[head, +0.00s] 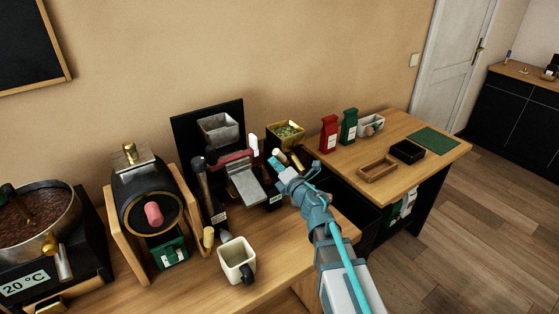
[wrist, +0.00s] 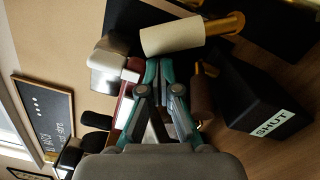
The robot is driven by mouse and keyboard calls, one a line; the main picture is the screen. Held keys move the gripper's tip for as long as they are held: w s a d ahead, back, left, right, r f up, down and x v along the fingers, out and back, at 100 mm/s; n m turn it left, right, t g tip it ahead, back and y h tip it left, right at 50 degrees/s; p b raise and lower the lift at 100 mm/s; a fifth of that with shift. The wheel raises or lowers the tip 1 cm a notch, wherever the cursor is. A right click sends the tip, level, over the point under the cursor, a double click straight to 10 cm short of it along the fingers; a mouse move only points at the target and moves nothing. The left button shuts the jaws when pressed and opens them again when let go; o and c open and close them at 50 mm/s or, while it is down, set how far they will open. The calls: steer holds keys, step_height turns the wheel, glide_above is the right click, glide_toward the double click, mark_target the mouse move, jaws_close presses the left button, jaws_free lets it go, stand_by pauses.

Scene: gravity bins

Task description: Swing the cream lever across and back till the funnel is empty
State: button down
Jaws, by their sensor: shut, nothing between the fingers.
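The cream lever shows in the wrist view as a thick cream cylinder grip (wrist: 172,36) on a brass rod. In the head view its cream end (head: 279,154) sits just below a yellow funnel (head: 297,143), which holds greenish beans. My gripper (head: 275,162) is in front of this unit and partly covers it. In the wrist view, my gripper's teal fingertips (wrist: 160,64) are shut and empty, close beside the cream grip; I cannot tell whether they touch it. A black box with a label reading SHUT (wrist: 272,124) is right of my fingers.
A brown grip (wrist: 203,92) stands close right of my fingers. A grey hopper (head: 218,131) with a metal chute (head: 245,187) is to the left, with a white block-like knob (head: 254,146) beside it. A cream mug (head: 235,259) stands in front. Red and green bags stand right.

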steer(key=shift+w+d+r+m+p, duration=0.15)
steer(key=shift+r+m+p, duration=0.35)
steer(key=shift+p, duration=0.35)
steer(key=shift+w+d+r+m+p, duration=0.3)
steer(key=shift+w+d+r+p, duration=0.25)
steer(key=shift+p, duration=0.65)
steer(key=shift+w+d+r+p, duration=0.25)
steer(key=shift+d+r+p, duration=0.2)
steer(key=shift+d+p, duration=0.1)
steer(key=shift+d, duration=0.1)
